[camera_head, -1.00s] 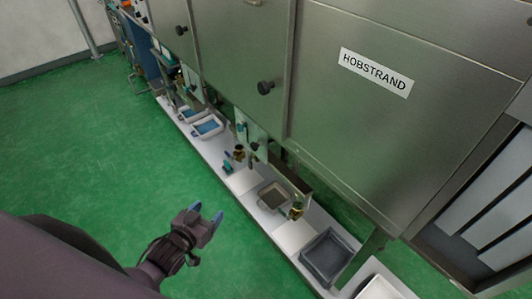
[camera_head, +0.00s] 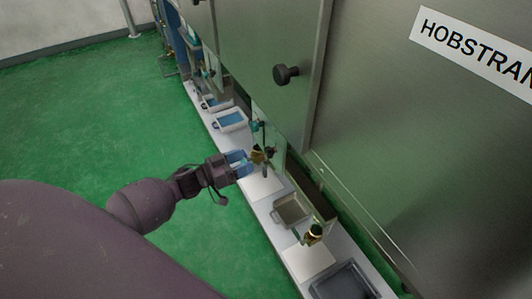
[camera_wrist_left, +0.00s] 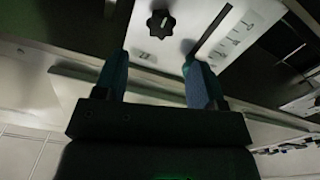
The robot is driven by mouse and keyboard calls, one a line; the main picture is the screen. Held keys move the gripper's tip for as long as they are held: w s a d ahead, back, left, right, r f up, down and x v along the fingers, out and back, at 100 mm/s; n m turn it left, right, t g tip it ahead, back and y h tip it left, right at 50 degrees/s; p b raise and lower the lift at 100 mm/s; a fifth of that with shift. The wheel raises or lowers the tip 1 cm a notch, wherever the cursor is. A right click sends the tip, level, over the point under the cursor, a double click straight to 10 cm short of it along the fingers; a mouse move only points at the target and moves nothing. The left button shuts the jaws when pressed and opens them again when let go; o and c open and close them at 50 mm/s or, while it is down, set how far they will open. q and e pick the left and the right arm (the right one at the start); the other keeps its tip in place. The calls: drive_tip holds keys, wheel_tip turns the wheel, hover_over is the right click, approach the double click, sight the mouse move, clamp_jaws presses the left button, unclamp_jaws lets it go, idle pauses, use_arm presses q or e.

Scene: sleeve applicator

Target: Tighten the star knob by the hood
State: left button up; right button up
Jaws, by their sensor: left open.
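The black star knob (camera_wrist_left: 160,23) shows in the left wrist view, on a pale plate (camera_wrist_left: 213,59) with a dark slot and scale marks. It lies beyond the fingertips, between their lines and slightly left of centre. My left gripper (camera_wrist_left: 155,68) is open with nothing between its blue fingers. I cannot pick out the star knob for sure in the head view. The steel hood (camera_head: 410,130) carries a HOBSTRAND label. My right gripper is not in view.
A round black knob (camera_head: 286,74) sticks out of the hood door. A white ledge (camera_head: 264,187) below bears several trays, including a grey one (camera_head: 292,210) and a dark one (camera_head: 343,284). The green floor (camera_head: 90,130) at left is clear.

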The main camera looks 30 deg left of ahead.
sight(267, 152)
use_arm(q)
drive_tip(key=x, duration=0.5)
drive_tip(key=shift+w+d+f+b, duration=0.15)
drive_tip(key=shift+w+b, duration=0.15)
drive_tip(key=shift+x, duration=0.85)
drive_tip(key=shift+c, duration=0.5)
drive_tip(key=c, duration=0.8)
